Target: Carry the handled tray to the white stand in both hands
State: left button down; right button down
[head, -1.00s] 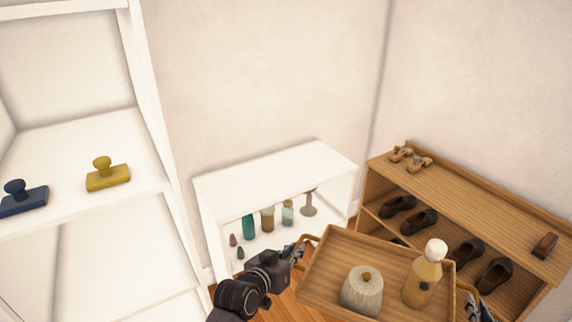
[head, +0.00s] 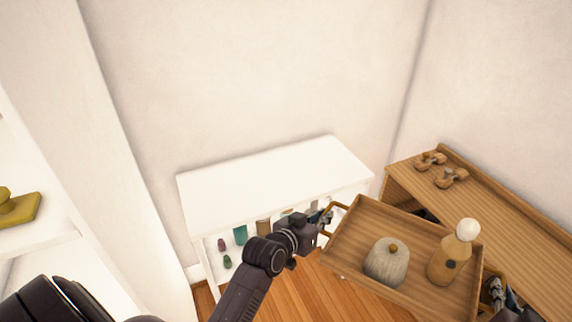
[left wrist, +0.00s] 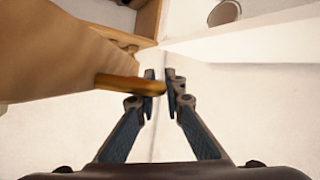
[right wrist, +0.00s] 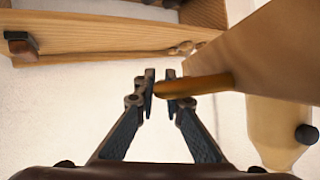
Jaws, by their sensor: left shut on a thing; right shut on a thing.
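The wooden handled tray (head: 345,262) is held up in front of me, in the lower right of the head view. A grey ribbed jar with a knob (head: 387,264) and a tan bottle with a white round cap (head: 451,262) stand upright on it. My left gripper (head: 325,218) is shut on the tray's left handle (left wrist: 130,83). My right gripper (head: 494,290) is at the tray's right side, shut on the other handle (right wrist: 200,86). The white stand (head: 270,185) is behind the tray, to its left. Its top is bare.
Several small bottles and vases, one of them teal (head: 240,235), stand on the white stand's lower shelf. A wooden shoe rack (head: 500,210) stands close on the right, with small wooden items on top. A tall white shelf (head: 45,250) with a yellow stamp-like object (head: 20,208) is at the left.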

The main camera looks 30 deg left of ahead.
aim_at(274, 174)
jog(key=i, duration=1)
jog(key=i+l+u, duration=0.1)
jog(key=i+u, duration=0.25)
jog(key=i, duration=0.25)
jog(key=u, duration=1.55)
